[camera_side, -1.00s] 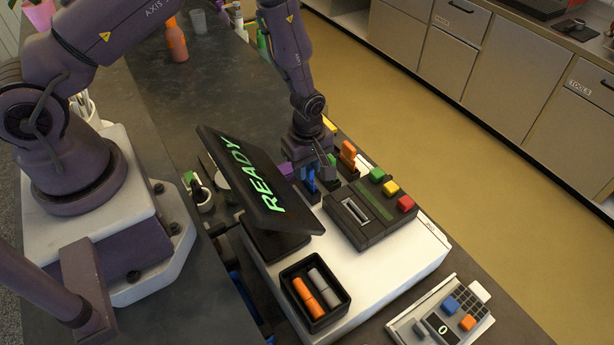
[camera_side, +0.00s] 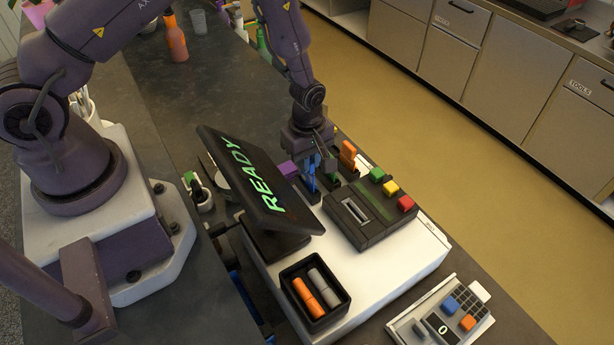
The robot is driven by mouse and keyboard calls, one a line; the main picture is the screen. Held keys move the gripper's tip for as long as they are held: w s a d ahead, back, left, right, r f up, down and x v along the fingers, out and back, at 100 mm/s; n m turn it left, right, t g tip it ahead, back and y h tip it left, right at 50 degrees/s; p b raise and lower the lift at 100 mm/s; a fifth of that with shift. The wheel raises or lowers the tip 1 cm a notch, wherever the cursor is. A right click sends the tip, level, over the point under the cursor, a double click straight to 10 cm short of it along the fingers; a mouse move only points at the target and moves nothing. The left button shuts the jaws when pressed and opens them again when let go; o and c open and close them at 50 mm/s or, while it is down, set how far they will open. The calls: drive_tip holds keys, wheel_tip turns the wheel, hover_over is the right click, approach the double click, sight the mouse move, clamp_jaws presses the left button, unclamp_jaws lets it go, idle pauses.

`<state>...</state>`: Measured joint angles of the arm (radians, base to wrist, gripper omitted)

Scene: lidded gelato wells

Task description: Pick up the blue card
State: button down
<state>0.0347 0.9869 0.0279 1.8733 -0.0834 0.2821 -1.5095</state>
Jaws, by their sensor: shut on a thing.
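The blue card (camera_side: 311,181) stands upright at the black card slots, just right of the tilted screen. My gripper (camera_side: 314,169) is directly above and around its upper part, pointing down, with its fingers shut on it. The fingers hide part of the card. I cannot tell whether its lower edge is still inside its slot.
A purple card (camera_side: 288,168) and an orange card (camera_side: 348,152) stand close on either side. The READY screen (camera_side: 255,178) is just left. A black reader (camera_side: 362,216) with coloured buttons and a black tray (camera_side: 315,293) with two rolls stand in front.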

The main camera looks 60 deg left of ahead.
drive_tip(key=shift+r, duration=3.05)
